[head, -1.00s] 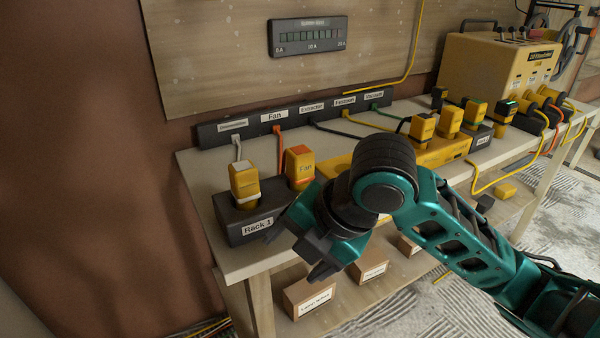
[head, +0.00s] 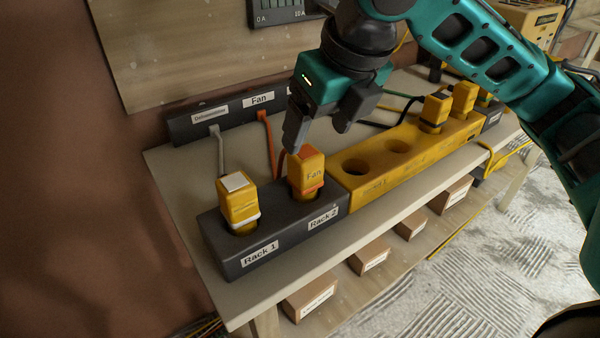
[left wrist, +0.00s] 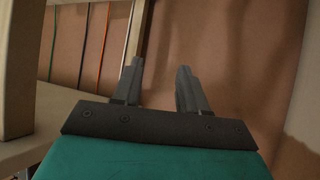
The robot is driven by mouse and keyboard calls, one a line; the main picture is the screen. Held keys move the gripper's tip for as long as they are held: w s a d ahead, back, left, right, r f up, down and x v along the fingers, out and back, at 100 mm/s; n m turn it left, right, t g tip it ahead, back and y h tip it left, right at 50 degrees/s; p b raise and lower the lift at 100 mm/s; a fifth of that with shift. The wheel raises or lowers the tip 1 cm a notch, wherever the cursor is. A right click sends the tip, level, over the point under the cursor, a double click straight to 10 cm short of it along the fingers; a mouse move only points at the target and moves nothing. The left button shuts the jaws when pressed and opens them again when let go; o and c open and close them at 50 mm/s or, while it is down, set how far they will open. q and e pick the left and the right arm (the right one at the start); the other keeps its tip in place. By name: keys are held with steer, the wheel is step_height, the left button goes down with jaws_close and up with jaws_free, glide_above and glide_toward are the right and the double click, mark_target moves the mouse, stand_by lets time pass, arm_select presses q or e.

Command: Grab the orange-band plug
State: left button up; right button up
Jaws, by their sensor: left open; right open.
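My left gripper (left wrist: 158,85) shows only in the left wrist view, open and empty, facing a brown wall.
A white-band yellow plug (head: 238,203) stands in Rack 1, left of the orange-band one. A yellow socket strip (head: 375,183) with empty holes and more plugs lies to the right. A labelled cable strip (head: 235,117) runs behind. Small boxes (head: 368,258) sit on the lower shelf.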

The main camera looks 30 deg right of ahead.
mark_target(308, 155)
steer(key=b+x, duration=0.1)
steer(key=x, duration=0.3)
steer(key=shift+f, duration=0.3)
steer(key=shift+w+f, duration=0.2)
steer(key=shift+f, duration=0.15)
steer(key=b+x, duration=0.2)
steer(key=x, duration=0.3)
steer(key=shift+w, duration=0.1)
steer(key=shift+r, duration=0.15)
steer(key=c, duration=0.4)
arm_select(q)
steer(key=shift+w+d+f, duration=0.1)
steer(key=shift+d+f, duration=0.15)
steer(key=shift+f, duration=0.35)
steer(key=shift+d+f, duration=0.2)
steer(key=shift+f, duration=0.35)
arm_select(e)
steer(key=c, duration=0.7)
steer(key=shift+r, duration=0.1)
steer(key=shift+c, duration=0.2)
